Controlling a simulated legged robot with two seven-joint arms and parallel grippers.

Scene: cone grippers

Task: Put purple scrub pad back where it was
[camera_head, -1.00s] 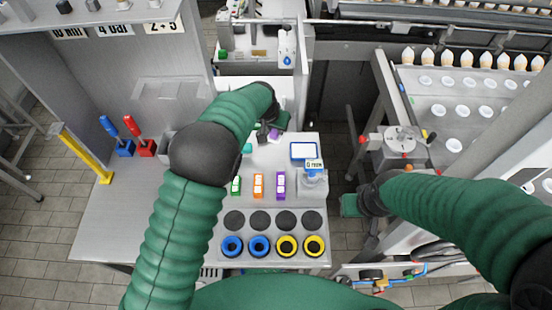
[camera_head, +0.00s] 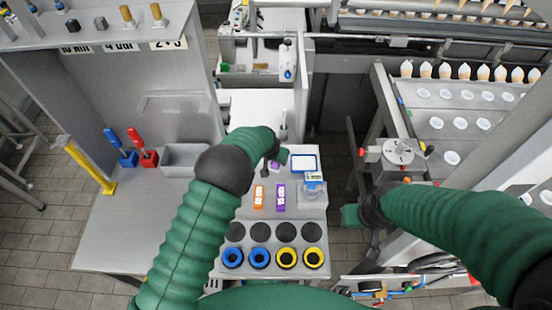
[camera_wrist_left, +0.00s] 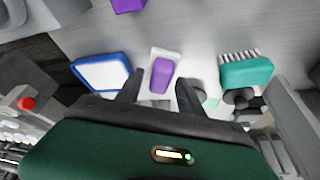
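A purple scrub pad (camera_wrist_left: 161,76) lies over a white base in the left wrist view, between my left gripper's two dark fingers (camera_wrist_left: 160,80). The fingers stand apart with narrow gaps beside the purple part. In the head view my left gripper (camera_head: 273,157) is low over the bench, left of a blue-framed tray (camera_head: 303,163). A little purple (camera_head: 274,165) shows under it, and the arm hides the rest. My right gripper (camera_head: 353,215) hangs off the bench's right edge. Its fingers are not clear.
A teal brush (camera_wrist_left: 247,71) and the blue-framed tray (camera_wrist_left: 101,73) flank the pad closely. Orange (camera_head: 259,197) and purple (camera_head: 281,197) items, a scale (camera_head: 313,190) and several cups sit on the near bench.

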